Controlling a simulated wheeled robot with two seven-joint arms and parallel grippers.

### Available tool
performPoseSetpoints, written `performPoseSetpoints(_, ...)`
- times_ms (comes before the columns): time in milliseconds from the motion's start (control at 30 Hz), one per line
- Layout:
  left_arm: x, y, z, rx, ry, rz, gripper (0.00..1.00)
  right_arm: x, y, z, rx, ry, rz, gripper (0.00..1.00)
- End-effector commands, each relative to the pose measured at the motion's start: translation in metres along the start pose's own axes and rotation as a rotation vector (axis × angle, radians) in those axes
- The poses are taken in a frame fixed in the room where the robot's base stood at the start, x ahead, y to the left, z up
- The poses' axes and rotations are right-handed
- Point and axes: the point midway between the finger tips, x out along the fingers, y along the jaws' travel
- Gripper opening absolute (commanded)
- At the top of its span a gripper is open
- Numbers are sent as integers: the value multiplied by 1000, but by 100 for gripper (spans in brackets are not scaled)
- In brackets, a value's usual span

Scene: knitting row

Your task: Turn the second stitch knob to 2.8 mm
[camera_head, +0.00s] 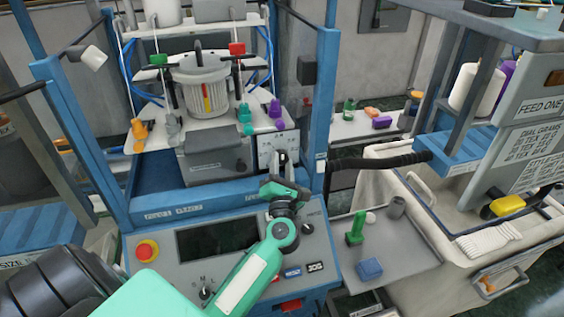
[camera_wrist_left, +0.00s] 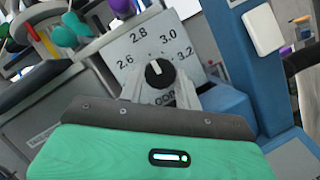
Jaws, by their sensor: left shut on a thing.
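The stitch knob (camera_wrist_left: 159,73) is black with a white pointer mark. It sits on a white dial plate (camera_wrist_left: 203,72) marked 2.6, 2.8, 3.0 and 3.2. The pointer is tilted slightly left of straight up in the left wrist view, between 2.8 and 3.0. My left gripper (camera_wrist_left: 160,88) is shut on the knob, with a pale finger on each side. My right gripper is not in view.
Below the dial is a sloped control panel with a dark screen (camera_head: 218,237) and a red stop button (camera_head: 147,250). A blue post (camera_head: 321,110) stands close to the right of the dial. A side shelf (camera_head: 395,240) holds a green piece (camera_head: 356,228) and a blue block (camera_head: 369,268).

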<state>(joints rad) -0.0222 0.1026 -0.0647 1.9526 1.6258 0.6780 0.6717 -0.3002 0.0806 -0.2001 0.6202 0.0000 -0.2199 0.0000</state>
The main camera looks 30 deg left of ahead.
Motion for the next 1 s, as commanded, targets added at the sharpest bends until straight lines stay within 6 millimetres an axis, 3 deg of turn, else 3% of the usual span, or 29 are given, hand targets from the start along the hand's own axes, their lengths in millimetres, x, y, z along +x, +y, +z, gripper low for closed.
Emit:
performPoseSetpoints(267,0,0,0,0,-1,0,11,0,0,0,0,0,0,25)
performPoseSetpoints(300,0,0,0,0,-1,0,40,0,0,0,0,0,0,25)
performPoseSetpoints(400,0,0,0,0,-1,0,55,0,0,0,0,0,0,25)
performPoseSetpoints(767,-6,-2,-1,-1,0,-1,55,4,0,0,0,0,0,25)
performPoseSetpoints(1000,-52,-4,-4,-2,1,-3,55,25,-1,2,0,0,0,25)
